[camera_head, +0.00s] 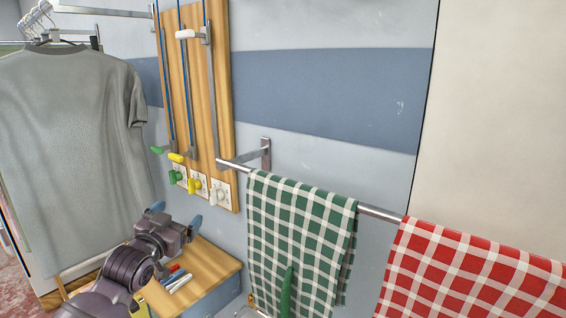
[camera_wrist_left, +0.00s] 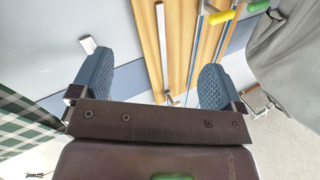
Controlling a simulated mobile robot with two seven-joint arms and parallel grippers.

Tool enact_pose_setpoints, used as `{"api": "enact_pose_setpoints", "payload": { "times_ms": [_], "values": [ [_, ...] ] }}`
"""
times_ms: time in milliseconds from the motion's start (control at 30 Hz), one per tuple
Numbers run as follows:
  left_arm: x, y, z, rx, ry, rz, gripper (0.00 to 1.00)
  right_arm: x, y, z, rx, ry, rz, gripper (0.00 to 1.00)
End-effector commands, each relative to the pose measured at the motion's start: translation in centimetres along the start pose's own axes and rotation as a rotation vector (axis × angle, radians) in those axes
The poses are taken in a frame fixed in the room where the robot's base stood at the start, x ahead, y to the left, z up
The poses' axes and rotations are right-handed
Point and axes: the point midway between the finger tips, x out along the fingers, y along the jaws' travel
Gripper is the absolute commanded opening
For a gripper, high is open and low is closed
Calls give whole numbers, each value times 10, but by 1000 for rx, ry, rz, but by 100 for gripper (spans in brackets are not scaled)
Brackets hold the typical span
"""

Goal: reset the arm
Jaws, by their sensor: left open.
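My left gripper (camera_head: 174,218) is at the lower left of the head view, above a small wooden surface. Its two blue fingertips are spread apart with nothing between them. In the left wrist view, the open left gripper (camera_wrist_left: 155,85) shows its two textured blue fingers wide apart, with the wooden wall board (camera_wrist_left: 150,40) and its rods beyond. My right gripper is in neither view.
A wooden board (camera_head: 218,100) with rods and coloured handles hangs on the wall. A rail (camera_head: 380,213) carries a green checked cloth (camera_head: 300,225) and a red checked cloth (camera_head: 470,275). A grey shirt (camera_head: 75,150) hangs at left. Markers (camera_head: 176,280) lie on the wooden surface (camera_head: 212,268).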

Motion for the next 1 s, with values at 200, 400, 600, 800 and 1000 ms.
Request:
{"api": "enact_pose_setpoints", "payload": {
  "times_ms": [200, 400, 600, 800, 1000],
  "values": [
    [-68, 32, 80, -19, -101, -19, 94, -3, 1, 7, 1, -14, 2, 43],
    [-137, 58, 141, -42, -212, -39, 94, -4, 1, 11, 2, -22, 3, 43],
    [-213, 84, 195, -87, -348, -59, 94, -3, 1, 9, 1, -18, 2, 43],
    [-297, 110, 244, -160, -508, -83, 94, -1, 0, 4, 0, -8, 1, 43],
    [-368, 128, 278, -209, -646, -105, 94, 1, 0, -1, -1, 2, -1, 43]
  ]
}}
